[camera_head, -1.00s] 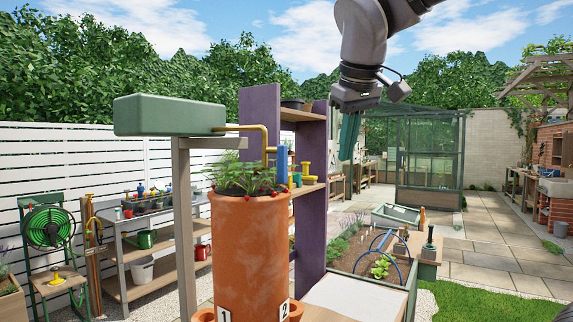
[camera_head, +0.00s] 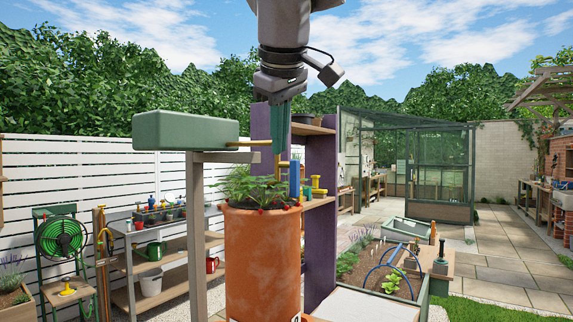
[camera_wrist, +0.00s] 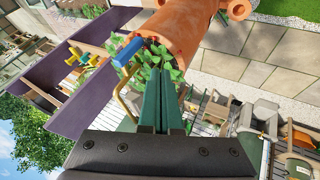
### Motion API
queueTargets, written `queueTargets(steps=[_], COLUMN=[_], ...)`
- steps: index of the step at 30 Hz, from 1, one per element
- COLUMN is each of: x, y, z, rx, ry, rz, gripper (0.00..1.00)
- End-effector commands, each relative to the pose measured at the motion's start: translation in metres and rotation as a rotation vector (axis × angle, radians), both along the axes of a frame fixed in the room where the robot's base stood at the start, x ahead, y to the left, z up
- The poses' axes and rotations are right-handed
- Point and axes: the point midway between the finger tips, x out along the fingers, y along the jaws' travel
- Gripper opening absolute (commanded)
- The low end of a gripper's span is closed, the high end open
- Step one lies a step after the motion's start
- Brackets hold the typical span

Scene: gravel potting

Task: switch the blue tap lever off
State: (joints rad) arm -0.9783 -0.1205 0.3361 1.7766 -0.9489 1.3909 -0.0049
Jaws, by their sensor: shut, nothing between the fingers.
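The blue tap lever (camera_head: 294,179) stands upright beside the brass pipe (camera_head: 250,143) of the green tank (camera_head: 185,130), above the strawberry pot's plants. In the wrist view the blue lever (camera_wrist: 128,51) lies up and left of my fingertips, with the brass pipe (camera_wrist: 124,100) left of the fingers. My gripper (camera_head: 278,148) points down with its green fingers shut and empty. It is in front of the pipe's end in the head view and hides part of it. The fingers (camera_wrist: 159,70) appear apart from the lever; exact depth is hard to tell.
The terracotta pot (camera_head: 262,260) with strawberry plants (camera_head: 255,187) stands below the tap. A purple shelf unit (camera_head: 321,220) with yellow and blue items (camera_head: 317,187) stands close to its right. A wooden post (camera_head: 196,230) supports the tank.

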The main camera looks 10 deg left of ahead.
Motion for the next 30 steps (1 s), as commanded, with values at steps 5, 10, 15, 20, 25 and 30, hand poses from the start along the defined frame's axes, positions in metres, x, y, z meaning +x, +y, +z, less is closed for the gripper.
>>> queueTargets(steps=[5,10,15,20,25,30], x=[0.015,0.037,0.057,0.080,0.091,0.093], y=[0.004,0.010,0.016,0.006,0.001,0.000], z=[-0.023,-0.053,-0.080,-0.076,-0.076,-0.076], rx=[-0.004,-0.005,-0.003,0.001,0.001,0.001], ry=[0.002,0.003,0.003,0.000,0.002,0.001], rz=[0.000,-0.002,0.000,-0.003,-0.002,0.000], gripper=[0.00,0.00,0.00,0.00,0.00,0.00])
